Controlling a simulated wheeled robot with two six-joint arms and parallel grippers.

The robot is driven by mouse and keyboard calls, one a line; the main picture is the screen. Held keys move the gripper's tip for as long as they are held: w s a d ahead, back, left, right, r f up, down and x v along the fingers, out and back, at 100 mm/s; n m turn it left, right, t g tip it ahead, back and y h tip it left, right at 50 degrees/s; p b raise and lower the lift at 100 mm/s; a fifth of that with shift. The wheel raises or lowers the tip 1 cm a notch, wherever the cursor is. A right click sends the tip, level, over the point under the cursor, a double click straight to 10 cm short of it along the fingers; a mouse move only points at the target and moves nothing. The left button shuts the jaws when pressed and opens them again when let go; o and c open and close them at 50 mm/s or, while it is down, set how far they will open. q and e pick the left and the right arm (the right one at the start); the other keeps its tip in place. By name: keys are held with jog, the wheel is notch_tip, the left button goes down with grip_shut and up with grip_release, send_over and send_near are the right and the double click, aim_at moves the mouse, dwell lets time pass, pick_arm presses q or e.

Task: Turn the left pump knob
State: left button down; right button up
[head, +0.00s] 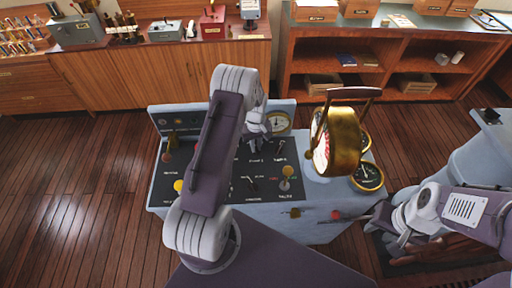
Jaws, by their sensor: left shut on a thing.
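The blue-grey control console (152,192) stands in front of me, with a dark panel (208,184) of small levers and knobs. My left arm reaches over it and covers its middle. My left gripper (257,138) is low at the back of the panel, shut on a console knob that its fingers mostly hide. I cannot read the labels well enough to tell which knob this is. My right gripper (358,217) is at the console's front right, beside a red knob (336,215). Whether it is open or touches that knob is unclear.
A large brass engine telegraph (345,140) rises at the console's right, close to my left gripper. Wooden cabinets (150,75) and shelves (385,65) line the back; floor lies between.

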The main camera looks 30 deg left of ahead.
pick_arm(q)
jog(key=m+b, duration=0.1)
jog(key=m, duration=0.3)
jog(key=shift+w+m, duration=0.15)
jog(key=shift+m, duration=0.15)
jog(key=shift+a+r+m+b, duration=0.1)
jog(key=shift+m+b, duration=0.4)
jog(key=shift+m, duration=1.5)
jog(key=shift+w+m, duration=0.1)
jog(key=shift+m, duration=0.2)
jog(key=c, duration=1.5)
grip_release()
jog(key=shift+o, duration=0.2)
notch_tip(320, 180, up, 8)
jog(key=shift+r+b, duration=0.15)
jog(key=shift+b, duration=0.9)
jog(key=shift+r, duration=0.4)
